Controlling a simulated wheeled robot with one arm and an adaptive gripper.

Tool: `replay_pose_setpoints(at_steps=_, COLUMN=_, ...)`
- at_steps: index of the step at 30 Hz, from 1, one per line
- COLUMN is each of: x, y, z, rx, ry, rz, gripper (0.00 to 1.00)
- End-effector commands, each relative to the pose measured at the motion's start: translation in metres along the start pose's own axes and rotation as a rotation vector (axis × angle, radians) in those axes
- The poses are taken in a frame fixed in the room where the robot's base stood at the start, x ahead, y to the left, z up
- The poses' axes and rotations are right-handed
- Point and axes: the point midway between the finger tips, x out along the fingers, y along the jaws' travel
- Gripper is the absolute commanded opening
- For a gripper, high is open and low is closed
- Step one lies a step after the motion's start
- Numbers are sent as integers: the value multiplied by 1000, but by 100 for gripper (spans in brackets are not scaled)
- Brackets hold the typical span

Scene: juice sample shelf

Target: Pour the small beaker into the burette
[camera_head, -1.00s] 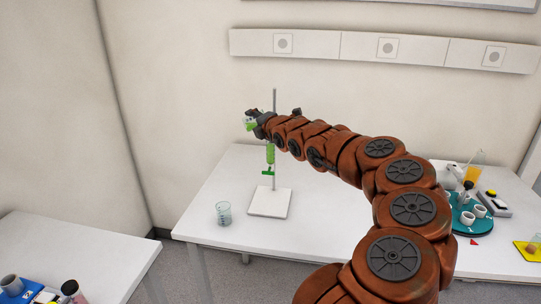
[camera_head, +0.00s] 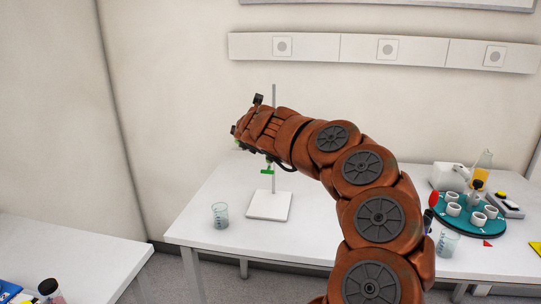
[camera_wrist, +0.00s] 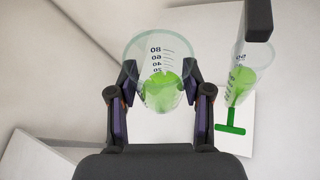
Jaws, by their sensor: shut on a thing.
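My gripper (camera_wrist: 160,76) is shut on the small beaker (camera_wrist: 161,92), with one finger on each side. The beaker is clear with dark graduation marks and holds bright green liquid. The burette (camera_wrist: 237,75) is right of the beaker in the wrist view, apart from it in the picture. It contains green liquid and has a green stopcock (camera_wrist: 231,128). In the head view the stopcock (camera_head: 268,168) shows below my arm, on a stand with a metal rod (camera_head: 274,97) and white base (camera_head: 268,206). My arm hides the held beaker and most of the burette there.
An empty-looking beaker (camera_head: 220,215) stands left of the stand base on the white table (camera_head: 330,235). At right are a teal round rack (camera_head: 478,228) with white cups, another beaker (camera_head: 447,243) and a yellow-orange vessel (camera_head: 484,160).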

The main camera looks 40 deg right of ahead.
Motion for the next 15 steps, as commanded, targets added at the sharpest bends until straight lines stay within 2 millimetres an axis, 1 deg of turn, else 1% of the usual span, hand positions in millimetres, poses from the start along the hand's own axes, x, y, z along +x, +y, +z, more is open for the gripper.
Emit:
replay_pose_setpoints(at_steps=1, x=5, y=6, z=-13, rx=-74, ry=-1, rz=-25, gripper=12)
replay_pose_setpoints(at_steps=3, x=4, y=8, z=-10, rx=-106, ry=-5, rz=-40, gripper=12)
replay_pose_setpoints(at_steps=4, x=5, y=10, z=-12, rx=-132, ry=-7, rz=-50, gripper=12)
replay_pose_setpoints(at_steps=6, x=8, y=18, z=-21, rx=-257, ry=-14, rz=-101, gripper=12)
replay_pose_setpoints(at_steps=7, x=8, y=20, z=-21, rx=-292, ry=-18, rz=-115, gripper=12)
replay_pose_setpoints(at_steps=11, x=6, y=17, z=-17, rx=-284, ry=-19, rz=-116, gripper=12)
replay_pose_setpoints(at_steps=15, x=5, y=21, z=-15, rx=-283, ry=-18, rz=-115, gripper=12)
